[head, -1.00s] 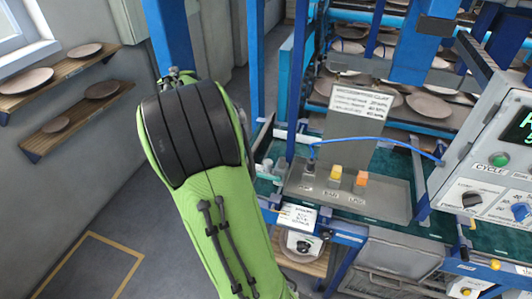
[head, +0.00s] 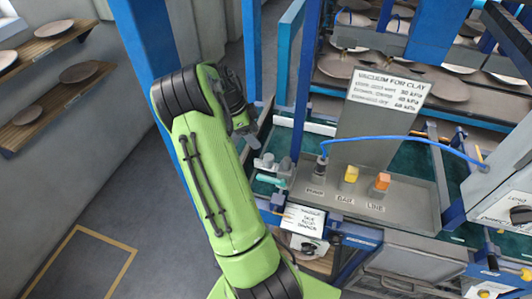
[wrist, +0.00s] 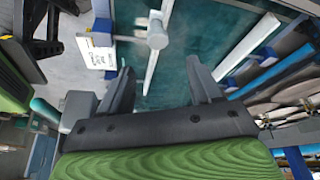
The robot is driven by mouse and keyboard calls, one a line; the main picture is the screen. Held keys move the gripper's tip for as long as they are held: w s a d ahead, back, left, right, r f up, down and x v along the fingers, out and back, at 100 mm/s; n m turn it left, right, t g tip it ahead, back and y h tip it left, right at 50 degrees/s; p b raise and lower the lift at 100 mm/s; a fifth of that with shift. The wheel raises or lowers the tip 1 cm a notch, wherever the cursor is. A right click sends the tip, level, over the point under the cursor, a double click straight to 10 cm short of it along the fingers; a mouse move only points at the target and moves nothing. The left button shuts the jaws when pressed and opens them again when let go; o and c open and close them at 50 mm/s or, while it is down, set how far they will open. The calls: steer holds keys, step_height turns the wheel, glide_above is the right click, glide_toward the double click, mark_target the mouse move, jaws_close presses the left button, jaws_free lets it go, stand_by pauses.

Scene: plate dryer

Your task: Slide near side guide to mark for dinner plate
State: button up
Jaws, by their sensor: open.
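My gripper (wrist: 160,80) is open and empty in the wrist view, its two dark fingers spread above the teal belt (wrist: 205,50). A pale bar with a round grey clamp knob (wrist: 157,38), which looks like the near side guide, lies beyond and between the fingertips, apart from them. A second pale rail (wrist: 250,45) runs to the right. In the head view the pale clamp knobs (head: 265,163) show just right of my green arm, below my dark wrist (head: 233,100). The printed card (head: 302,218) is below them; its text and the dinner-plate mark are not readable.
A grey tray (head: 400,205) with yellow and orange buttons, a blue hose (head: 420,138) and a vacuum sign (head: 388,88) stand right of the guide. Blue posts (head: 250,50) rise close to my wrist. Plate shelves (head: 60,95) are on the left wall.

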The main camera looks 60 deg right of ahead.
mark_target(268, 157)
steer(key=x, duration=1.1)
steer(key=shift+s+a, duration=0.15)
steer(key=shift+c, duration=0.2)
steer(key=shift+b, duration=0.3)
jaws_close()
